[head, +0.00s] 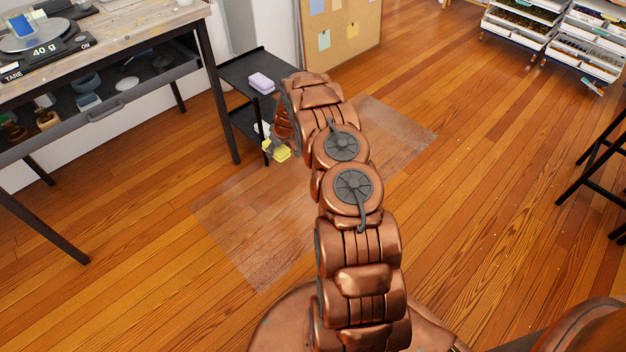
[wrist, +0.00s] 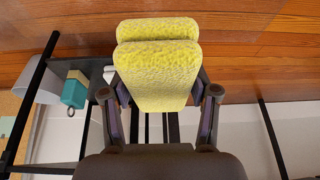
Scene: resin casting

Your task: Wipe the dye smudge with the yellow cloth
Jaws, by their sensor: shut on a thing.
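The yellow cloth (wrist: 158,70) is folded and fills the space between the fingers of my gripper (wrist: 160,98) in the wrist view. My gripper is shut on it, with one finger at each side. In the head view the cloth (head: 281,151) shows as a small yellow patch beside the lower part of the black shelf cart, above the wood floor. My gripper (head: 268,150) is mostly hidden there behind my own arm. I cannot make out a dye smudge in either view.
A black shelf cart (head: 240,75) with a lilac sponge (head: 262,83) on top stands close by my gripper. A workbench (head: 120,28) with a scale is at the left. A clear mat (head: 235,235) lies on open floor. A stool (head: 605,150) stands right.

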